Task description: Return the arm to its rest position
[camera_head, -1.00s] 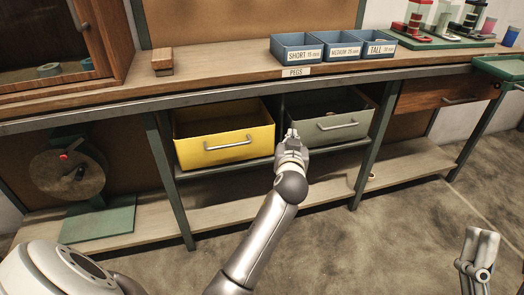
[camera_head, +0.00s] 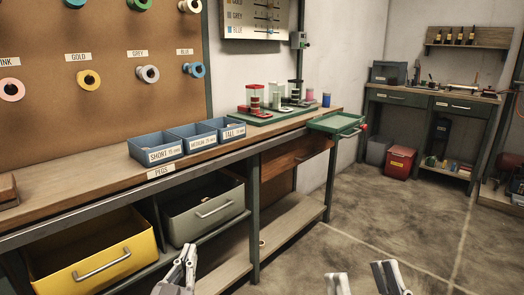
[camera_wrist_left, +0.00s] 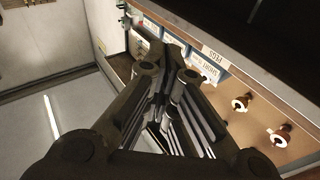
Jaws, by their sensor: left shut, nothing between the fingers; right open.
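My left gripper (camera_head: 180,268) is at the bottom edge of the head view, in front of the shelf under the long bench. It is shut and empty, apart from the grey-green drawer (camera_head: 203,215). In the left wrist view, the fingers of my left gripper (camera_wrist_left: 172,85) come together with nothing visible between them. My right gripper (camera_head: 364,280) shows at the bottom edge of the head view, over the bare floor, with its two fingers spread apart and empty. Most of both arms is out of the head view.
A yellow drawer (camera_head: 95,258) and the grey-green drawer stand pulled out under the bench. Blue peg bins (camera_head: 156,148) stand on the bench top. A green tray (camera_head: 338,123) juts out at its right end. The floor (camera_head: 380,235) ahead is clear.

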